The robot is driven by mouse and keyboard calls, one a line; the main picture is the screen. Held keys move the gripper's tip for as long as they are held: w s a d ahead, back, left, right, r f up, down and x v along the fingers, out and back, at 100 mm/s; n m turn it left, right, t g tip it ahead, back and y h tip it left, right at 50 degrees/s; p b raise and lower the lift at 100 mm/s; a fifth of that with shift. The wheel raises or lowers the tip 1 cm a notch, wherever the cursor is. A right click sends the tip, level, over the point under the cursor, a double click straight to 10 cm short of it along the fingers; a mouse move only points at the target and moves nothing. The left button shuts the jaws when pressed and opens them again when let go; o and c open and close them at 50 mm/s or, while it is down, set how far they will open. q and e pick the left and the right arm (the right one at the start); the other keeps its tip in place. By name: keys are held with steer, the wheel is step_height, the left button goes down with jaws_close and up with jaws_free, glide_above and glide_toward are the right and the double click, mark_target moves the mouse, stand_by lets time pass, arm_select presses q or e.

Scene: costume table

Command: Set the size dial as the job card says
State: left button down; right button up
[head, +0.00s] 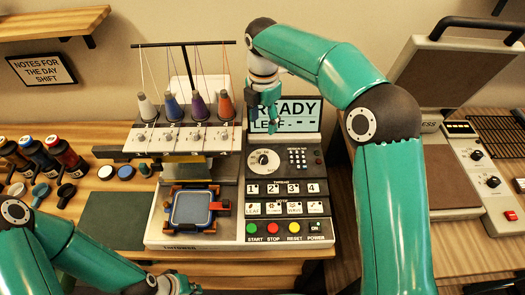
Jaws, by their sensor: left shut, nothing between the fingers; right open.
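The size dial (263,163) is a dark knob on a white round scale, on the control panel (285,190) of the embroidery machine. Its setting is too small to read. The screen (303,108) above it shows "READY" and "LEAF", partly covered by my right gripper. My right gripper (273,126) is open and empty, pointing down in front of the screen, above the dial and apart from it. My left gripper (178,286) is shut and empty at the bottom edge, in front of the machine. I cannot make out a job card.
Numbered, pattern and coloured buttons (287,228) lie below the dial. Thread cones (198,105) stand left of the screen, above a hooped blue-grey cloth (191,208). Bottles (65,155) stand at the left. A heat press (455,75) is at the right.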

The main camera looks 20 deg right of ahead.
mark_target(263, 157)
step_height(263, 157, down, 15)
steer(key=shift+r+p, duration=0.1)
steer(key=shift+p, duration=1.05)
jaws_close()
